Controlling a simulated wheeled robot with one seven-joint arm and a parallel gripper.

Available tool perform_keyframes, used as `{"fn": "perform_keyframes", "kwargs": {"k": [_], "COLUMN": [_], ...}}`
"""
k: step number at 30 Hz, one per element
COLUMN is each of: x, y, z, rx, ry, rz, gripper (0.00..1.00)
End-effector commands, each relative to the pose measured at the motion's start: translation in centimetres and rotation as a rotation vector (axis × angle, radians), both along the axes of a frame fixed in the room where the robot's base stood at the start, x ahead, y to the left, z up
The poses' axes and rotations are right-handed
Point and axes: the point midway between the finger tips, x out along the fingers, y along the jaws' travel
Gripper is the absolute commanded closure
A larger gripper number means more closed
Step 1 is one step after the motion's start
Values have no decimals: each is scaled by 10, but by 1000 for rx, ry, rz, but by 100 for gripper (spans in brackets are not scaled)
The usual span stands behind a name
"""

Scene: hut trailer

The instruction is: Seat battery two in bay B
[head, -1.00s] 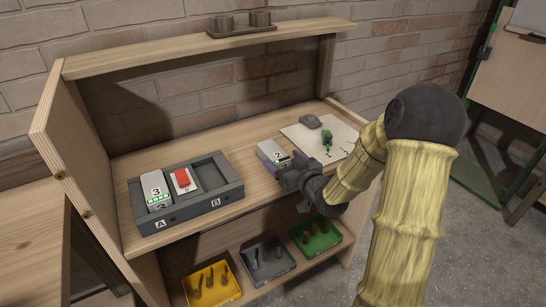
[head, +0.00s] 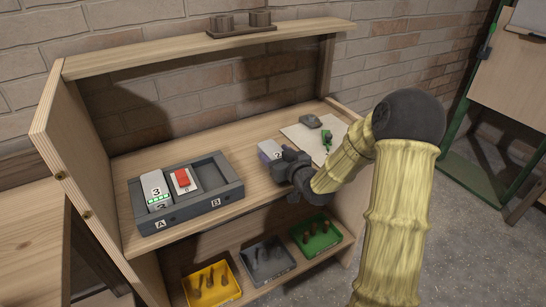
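The holder has an A label at left and a B label at right. Bay B (head: 211,172) looks empty.
A white card with a red piece (head: 183,177) lies between the bays. A pale sheet (head: 305,134) with a green tool (head: 326,138) and a grey object (head: 311,121) is at right. Yellow (head: 212,290), grey and green trays stand on the lower shelf.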

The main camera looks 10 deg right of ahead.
Motion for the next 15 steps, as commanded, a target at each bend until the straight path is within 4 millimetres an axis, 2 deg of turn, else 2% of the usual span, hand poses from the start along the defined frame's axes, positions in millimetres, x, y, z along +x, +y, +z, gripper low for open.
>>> {"fn": "perform_keyframes", "kwargs": {"k": [1,6,7,8,15], "x": [0,0,0,0,0], "y": [0,0,0,0,0], "z": [0,0,1,1,5], "rx": [0,0,0,0,-1], "ry": [0,0,-2,-2,-3], "rz": [0,0,0,0,0], "gripper": [47,79,79,84,84]}}
